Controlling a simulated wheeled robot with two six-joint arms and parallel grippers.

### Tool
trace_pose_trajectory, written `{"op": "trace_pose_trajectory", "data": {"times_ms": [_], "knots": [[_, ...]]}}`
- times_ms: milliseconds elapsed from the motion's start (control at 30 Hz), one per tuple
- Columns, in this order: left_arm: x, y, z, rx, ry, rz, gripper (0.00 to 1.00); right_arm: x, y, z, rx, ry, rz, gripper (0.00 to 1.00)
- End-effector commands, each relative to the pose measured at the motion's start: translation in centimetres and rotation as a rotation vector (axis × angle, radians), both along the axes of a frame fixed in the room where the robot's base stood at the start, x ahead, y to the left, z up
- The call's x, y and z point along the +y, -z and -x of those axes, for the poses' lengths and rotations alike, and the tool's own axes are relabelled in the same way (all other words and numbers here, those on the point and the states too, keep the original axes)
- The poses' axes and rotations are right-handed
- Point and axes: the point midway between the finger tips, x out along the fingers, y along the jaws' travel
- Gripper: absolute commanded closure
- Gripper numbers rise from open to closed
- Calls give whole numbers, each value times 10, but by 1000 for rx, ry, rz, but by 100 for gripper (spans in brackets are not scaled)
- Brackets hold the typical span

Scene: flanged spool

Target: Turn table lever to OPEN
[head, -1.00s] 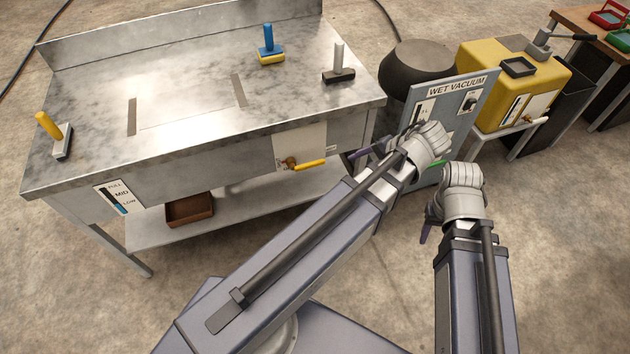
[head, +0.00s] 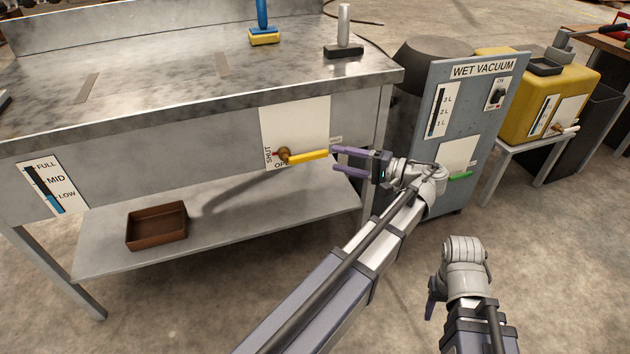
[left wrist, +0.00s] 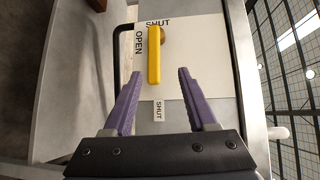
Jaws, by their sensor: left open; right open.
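The table lever (head: 308,156) is a yellow handle on a brass pivot at a white plate (head: 305,125) on the table's front. It points right, roughly level, toward a small SHUT tag (head: 335,140). OPEN is printed below the pivot, partly hidden by the lever, and another SHUT at its left. My left gripper (head: 336,159) is open at the lever's free end. In the left wrist view the lever (left wrist: 154,62) shows between the spread fingers (left wrist: 153,75), with no visible contact. My right gripper (head: 432,300) is open and low at the right, mostly hidden by its wrist.
The wet vacuum panel (head: 465,90) with a green lever (head: 460,176) stands behind my left wrist. A brown tray (head: 157,227) sits on the table's lower shelf. A level gauge (head: 52,187) is at the table's front left. A yellow tank (head: 540,95) stands at the right.

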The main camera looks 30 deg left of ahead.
Motion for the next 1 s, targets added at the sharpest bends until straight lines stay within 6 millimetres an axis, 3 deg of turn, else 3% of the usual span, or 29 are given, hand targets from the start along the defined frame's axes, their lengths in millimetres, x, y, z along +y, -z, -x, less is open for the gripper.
{"op": "trace_pose_trajectory", "data": {"times_ms": [33, 200, 567, 1000], "knots": [[2, 17, -4, -5, -8, -25, 43, 0, 22, 0, 0, 0, 0, 50], [4, 22, -7, -15, -22, -83, 43, 0, 40, 0, 0, 0, 0, 50], [13, 19, -6, -19, -27, -103, 43, 0, 41, 0, 0, 0, 0, 50], [73, 19, -2, -18, -26, -102, 43, 0, 41, 0, 0, 0, 0, 50]]}}
